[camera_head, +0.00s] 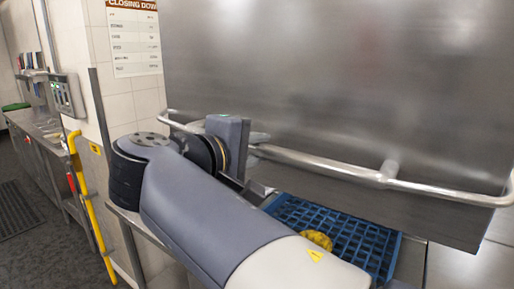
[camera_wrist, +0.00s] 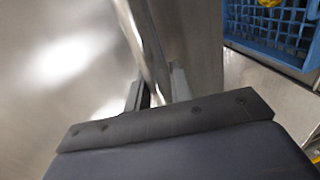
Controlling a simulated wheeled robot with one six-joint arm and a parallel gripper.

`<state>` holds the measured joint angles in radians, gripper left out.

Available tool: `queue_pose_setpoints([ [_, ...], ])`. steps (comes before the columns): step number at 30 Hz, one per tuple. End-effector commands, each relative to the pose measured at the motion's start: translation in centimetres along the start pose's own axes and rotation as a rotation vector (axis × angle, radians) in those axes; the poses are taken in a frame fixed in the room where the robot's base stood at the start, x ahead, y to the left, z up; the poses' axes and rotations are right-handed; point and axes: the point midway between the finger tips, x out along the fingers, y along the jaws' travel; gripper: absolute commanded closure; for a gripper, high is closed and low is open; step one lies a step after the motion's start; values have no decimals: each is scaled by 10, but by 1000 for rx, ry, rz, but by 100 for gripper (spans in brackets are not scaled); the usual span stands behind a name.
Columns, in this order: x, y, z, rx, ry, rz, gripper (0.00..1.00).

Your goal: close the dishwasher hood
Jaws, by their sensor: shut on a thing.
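The dishwasher hood (camera_head: 340,80) is a large brushed-steel box at the right of the head view. Its lower edge stands above a blue rack, so there is a gap under it. A steel bar handle (camera_head: 330,166) runs across its front. My gripper (camera_head: 256,150) is at the left part of this handle; my wrist hides most of the fingers. In the wrist view, my gripper (camera_wrist: 158,92) is shut on the handle (camera_wrist: 146,40), which passes between the two fingers. The hood's steel face fills the left of that view.
The blue rack (camera_head: 372,240) with a yellow item (camera_head: 317,239) sits under the hood; the rack also shows in the wrist view (camera_wrist: 265,38). A control box (camera_head: 67,95) and yellow pipe (camera_head: 83,190) stand left.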

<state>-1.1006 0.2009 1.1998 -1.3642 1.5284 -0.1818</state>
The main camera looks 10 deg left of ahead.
Motion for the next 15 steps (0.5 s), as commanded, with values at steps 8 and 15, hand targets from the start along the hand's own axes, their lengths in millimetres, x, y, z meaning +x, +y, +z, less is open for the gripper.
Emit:
queue_pose_setpoints([
  [8,0,-1,0,-1,0,-1,100],
  [15,4,-22,0,-4,-1,-3,100],
])
